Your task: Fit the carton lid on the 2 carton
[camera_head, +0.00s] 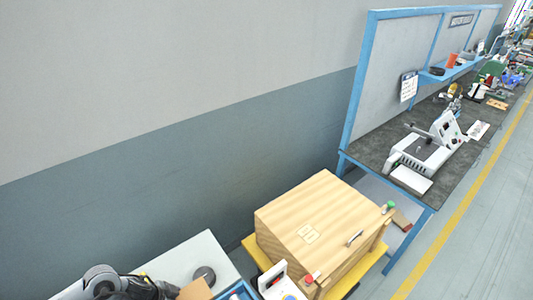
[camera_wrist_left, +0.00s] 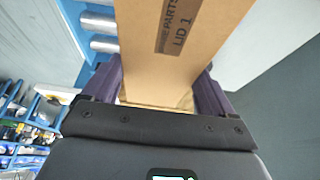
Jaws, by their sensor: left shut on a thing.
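My left gripper (camera_wrist_left: 157,88) shows in the left wrist view, with a dark purple finger on each side of a brown cardboard carton lid (camera_wrist_left: 185,50). The gripper is shut on this lid. A printed label on it reads "PARTS" and "LID 1". The lid's far end runs out of the top of the picture. In the head view a small brown cardboard piece (camera_head: 194,291) shows at the bottom edge beside dark arm parts of mine; I cannot tell whether it is the lid or a carton. No carton marked 2 can be made out. My right gripper is not in view.
A white table top (camera_head: 205,257) with a dark round disc (camera_head: 204,274) lies at lower left. A blue-edged tray (camera_head: 238,291) is at the bottom edge. A large wooden box (camera_head: 305,215) stands right of it. A blue-framed bench (camera_head: 375,150) is farther right.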

